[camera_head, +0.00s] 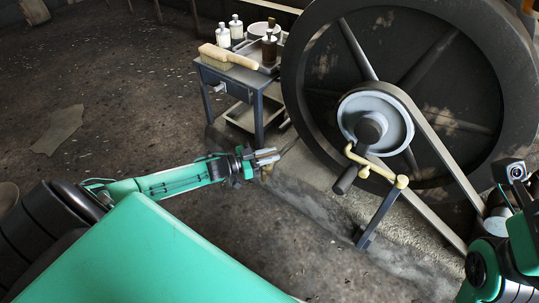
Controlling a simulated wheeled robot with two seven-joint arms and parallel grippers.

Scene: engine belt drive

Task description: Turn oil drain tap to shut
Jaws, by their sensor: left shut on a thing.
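My left gripper (267,157) reaches in from the left, low beside the engine base, with its fingers pointing right. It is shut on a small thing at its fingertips. A thin dark rod (289,147), possibly the oil drain tap's lever, runs up and right from the fingertips toward the engine. The tap's body and the angle of its handle are too small and too covered to make out. My right arm (505,262) shows at the lower right edge, but its gripper is not visible.
A large dark flywheel (450,85) with a belt (452,165) stands to the right. A small side table (228,78) holds bottles and a brush (229,56). The floor at left is mostly clear.

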